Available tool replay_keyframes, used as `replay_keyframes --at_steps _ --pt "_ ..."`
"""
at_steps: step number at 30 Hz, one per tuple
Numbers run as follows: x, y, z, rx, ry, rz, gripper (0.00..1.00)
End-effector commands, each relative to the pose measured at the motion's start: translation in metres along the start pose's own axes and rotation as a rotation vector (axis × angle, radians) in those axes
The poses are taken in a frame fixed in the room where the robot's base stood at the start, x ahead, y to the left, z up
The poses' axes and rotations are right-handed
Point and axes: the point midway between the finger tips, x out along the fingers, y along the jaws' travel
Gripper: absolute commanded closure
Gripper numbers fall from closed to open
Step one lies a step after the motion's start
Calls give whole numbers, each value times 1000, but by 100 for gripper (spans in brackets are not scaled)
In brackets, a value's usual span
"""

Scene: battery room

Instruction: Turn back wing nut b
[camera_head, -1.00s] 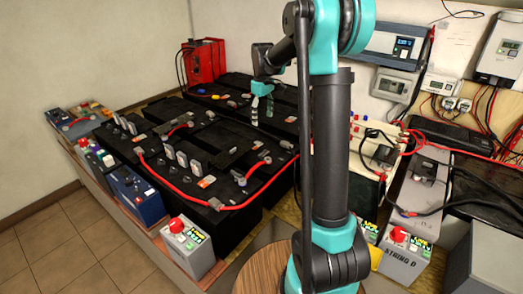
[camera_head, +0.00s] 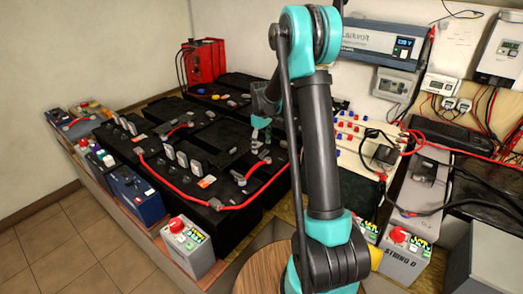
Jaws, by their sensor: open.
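My gripper (camera_head: 261,145) hangs pointing down over the right part of the black battery bank (camera_head: 228,215). Its fingers are open, with nothing seen between them. Small terminal fittings lie on the battery tops just below and beside the fingers, near a red cable (camera_head: 262,190). Wing nut b cannot be told apart from the other small fittings at this size, and any letter marks are unreadable. I cannot tell whether the fingers touch anything. My upright arm hides part of the bank's right side.
A red box (camera_head: 205,62) stands behind the bank. Grey boxes with red knobs stand at the front (camera_head: 187,245) and right (camera_head: 405,250). Black cables (camera_head: 440,205) cross the right side. Meters and a panel (camera_head: 382,42) hang on the wall. Tiled floor (camera_head: 50,245) is clear at left.

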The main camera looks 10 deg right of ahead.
Motion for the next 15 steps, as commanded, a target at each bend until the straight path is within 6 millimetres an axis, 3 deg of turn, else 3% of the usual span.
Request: replay_keyframes --at_steps 6,15 --pt "24 0 0 0 0 0 28" --pt "29 0 0 0 0 0 28"
